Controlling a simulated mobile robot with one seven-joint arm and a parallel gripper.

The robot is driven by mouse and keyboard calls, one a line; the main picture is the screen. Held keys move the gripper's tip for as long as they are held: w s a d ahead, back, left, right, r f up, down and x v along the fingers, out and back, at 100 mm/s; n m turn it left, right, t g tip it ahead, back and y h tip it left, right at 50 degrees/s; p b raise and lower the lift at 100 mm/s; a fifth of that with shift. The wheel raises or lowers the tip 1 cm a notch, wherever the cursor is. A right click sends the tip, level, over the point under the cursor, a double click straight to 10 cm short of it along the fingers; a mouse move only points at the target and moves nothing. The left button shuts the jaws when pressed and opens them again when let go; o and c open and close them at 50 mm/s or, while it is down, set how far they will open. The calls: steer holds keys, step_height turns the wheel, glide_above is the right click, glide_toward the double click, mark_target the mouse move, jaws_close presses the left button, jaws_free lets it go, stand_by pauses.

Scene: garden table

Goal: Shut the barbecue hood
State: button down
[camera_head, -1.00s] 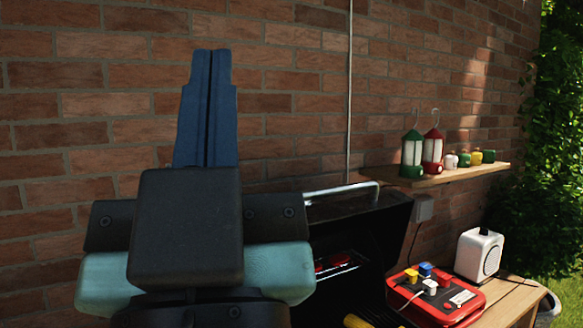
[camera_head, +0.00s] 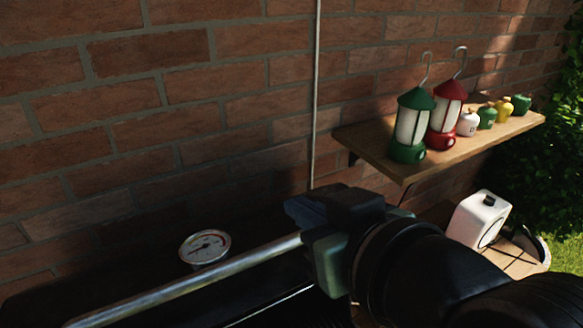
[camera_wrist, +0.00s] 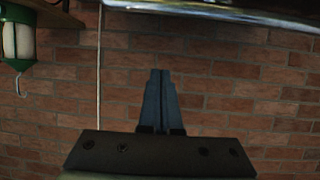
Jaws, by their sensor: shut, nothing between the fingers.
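The barbecue hood (camera_head: 130,262) is dark and lies mostly in shadow at the lower left of the head view. Its round white gauge (camera_head: 205,247) shows behind the long metal handle (camera_head: 185,280). The hood looks raised, but its exact angle is hard to tell. My gripper (camera_head: 300,209) is shut and empty beside the handle's right end. Its blue fingers reach past the bar toward the wall, and whether they touch it is unclear. In the wrist view the shut fingers (camera_wrist: 160,74) point at the bricks, with the shiny handle (camera_wrist: 225,11) across the top.
A wooden shelf (camera_head: 378,157) on the brick wall holds a green lantern (camera_head: 410,125), a red lantern (camera_head: 447,110) and several small bottles, right of my gripper. A white box (camera_head: 478,220) stands below it. A thin vertical pipe (camera_head: 316,95) runs up the wall.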

steer(key=s+g, duration=0.1)
steer(key=s, duration=0.1)
steer(key=p, duration=0.3)
glide_above(279, 247)
steer(key=w+a, duration=0.2)
step_height(279, 247, down, 5)
steer(key=shift+s+d+f+n+p, duration=0.15)
steer(key=shift+s+d+f+p, duration=0.1)
steer(key=shift+s+d+f, duration=0.15)
steer(key=shift+s+d+f+n+p, duration=0.15)
steer(key=shift+d+f+p, duration=0.1)
steer(key=shift+f, duration=0.25)
steer(key=shift+s+d+f, duration=0.3)
steer(key=shift+s+f, duration=0.1)
steer(key=shift+f, duration=0.1)
steer(key=shift+f, duration=0.15)
